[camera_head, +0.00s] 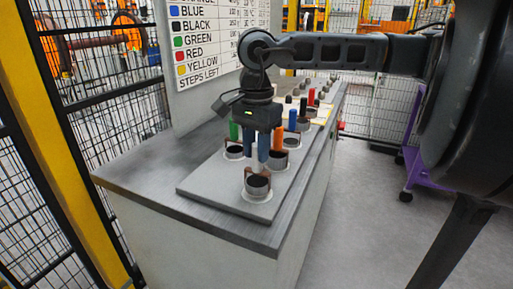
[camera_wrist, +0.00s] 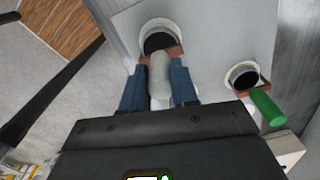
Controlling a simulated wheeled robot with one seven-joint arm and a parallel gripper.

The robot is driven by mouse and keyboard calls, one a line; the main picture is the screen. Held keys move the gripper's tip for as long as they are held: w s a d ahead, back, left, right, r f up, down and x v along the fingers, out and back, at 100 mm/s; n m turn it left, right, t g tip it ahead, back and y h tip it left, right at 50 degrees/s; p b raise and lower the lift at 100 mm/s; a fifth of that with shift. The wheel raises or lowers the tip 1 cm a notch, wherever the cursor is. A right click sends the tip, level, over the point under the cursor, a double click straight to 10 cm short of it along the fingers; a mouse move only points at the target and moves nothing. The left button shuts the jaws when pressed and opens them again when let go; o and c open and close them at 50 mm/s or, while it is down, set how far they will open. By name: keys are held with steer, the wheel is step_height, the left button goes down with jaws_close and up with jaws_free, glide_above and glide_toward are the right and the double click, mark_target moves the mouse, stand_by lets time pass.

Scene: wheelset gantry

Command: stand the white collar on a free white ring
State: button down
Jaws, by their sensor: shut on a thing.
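My gripper (camera_head: 260,153) points down over the front end of the grey board, its blue fingers closed on the white collar (camera_head: 256,167). In the wrist view the white collar (camera_wrist: 160,82) shows as a pale cylinder between the fingers of my gripper (camera_wrist: 159,92). Its far end overlaps the near edge of a white ring (camera_wrist: 146,32) with a dark middle; I cannot tell whether they touch. In the head view this front white ring (camera_head: 258,197) lies just below the collar. Another white ring (camera_wrist: 231,71) has a green collar (camera_wrist: 268,108) beside it.
A green collar (camera_head: 234,130), an orange collar (camera_head: 277,134), a blue collar (camera_head: 292,120) and several others stand farther back along the board (camera_head: 205,186). A sign (camera_head: 215,40) stands behind the bench (camera_head: 150,183).

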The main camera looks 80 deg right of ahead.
steer(key=shift+f+b, duration=0.7)
steer(key=shift+b, duration=0.1)
steer(key=c, duration=0.8)
jaws_free()
steer(key=shift+r, duration=3.95)
